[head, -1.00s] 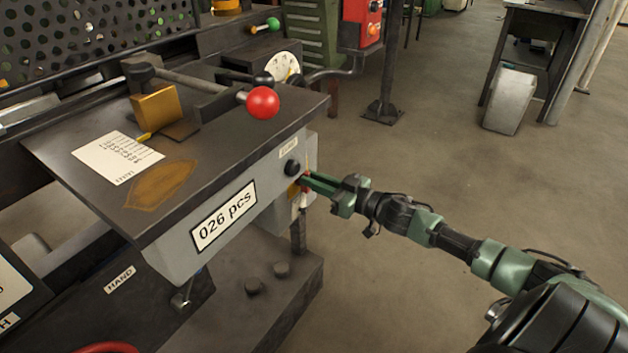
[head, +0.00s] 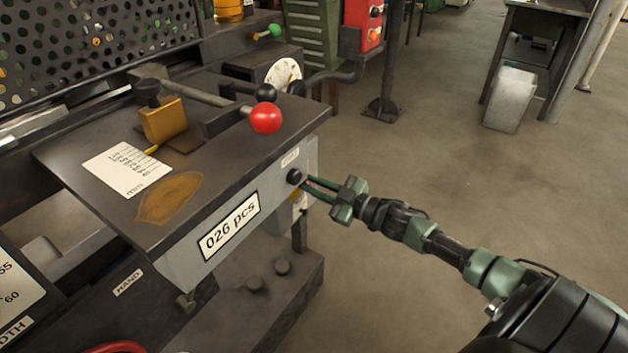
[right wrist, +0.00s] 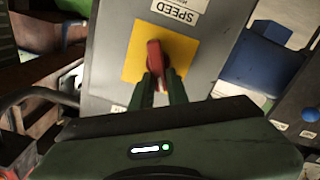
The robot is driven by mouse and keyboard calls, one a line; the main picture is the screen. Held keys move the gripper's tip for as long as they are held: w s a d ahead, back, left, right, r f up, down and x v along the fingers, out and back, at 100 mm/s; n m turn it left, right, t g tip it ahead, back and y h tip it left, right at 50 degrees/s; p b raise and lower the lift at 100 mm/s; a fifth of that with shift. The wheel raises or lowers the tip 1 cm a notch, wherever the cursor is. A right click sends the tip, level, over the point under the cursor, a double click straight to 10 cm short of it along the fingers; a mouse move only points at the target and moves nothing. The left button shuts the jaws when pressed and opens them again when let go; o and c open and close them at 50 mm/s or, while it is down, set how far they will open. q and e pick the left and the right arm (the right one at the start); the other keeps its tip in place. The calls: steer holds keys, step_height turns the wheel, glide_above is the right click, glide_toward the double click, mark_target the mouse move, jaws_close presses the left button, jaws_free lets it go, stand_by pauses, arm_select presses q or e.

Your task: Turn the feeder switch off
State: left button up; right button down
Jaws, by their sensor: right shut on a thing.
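A red rotary switch handle (right wrist: 154,54) sits on a square yellow plate (right wrist: 183,50) on the grey control box (right wrist: 112,58). In the right wrist view the handle stands nearly upright. My right gripper (right wrist: 161,88) is shut on this handle, one finger at each side. In the head view my right gripper (head: 307,184) reaches the box's right end, just by a black knob (head: 294,176). There only a bit of the yellow plate (head: 296,196) shows, and the fingers hide the red handle. My left gripper is out of view.
A "SPEED" label (right wrist: 178,12) is upside down in the wrist view. A red ball lever (head: 265,118) and black ball (head: 266,92) stand above the dark table (head: 100,205). A "026 pcs" sign (head: 229,226) is on its front.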

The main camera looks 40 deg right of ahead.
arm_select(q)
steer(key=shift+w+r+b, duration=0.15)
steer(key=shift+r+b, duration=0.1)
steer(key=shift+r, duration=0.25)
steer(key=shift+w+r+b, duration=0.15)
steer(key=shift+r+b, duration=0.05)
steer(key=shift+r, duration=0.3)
arm_select(e)
steer(key=shift+s+a+f+n, duration=0.15)
steer(key=shift+f+n, duration=0.1)
steer(key=shift+n, duration=1.8)
steer(key=shift+a+f+n, duration=0.15)
steer(key=shift+f+n, duration=0.15)
steer(key=shift+n, duration=1.8)
steer(key=shift+s+a+f+n, duration=0.15)
steer(key=shift+f+n, duration=0.1)
steer(key=shift+n, duration=1.8)
steer(key=shift+w, duration=0.1)
steer(key=c, duration=1.4)
jaws_free()
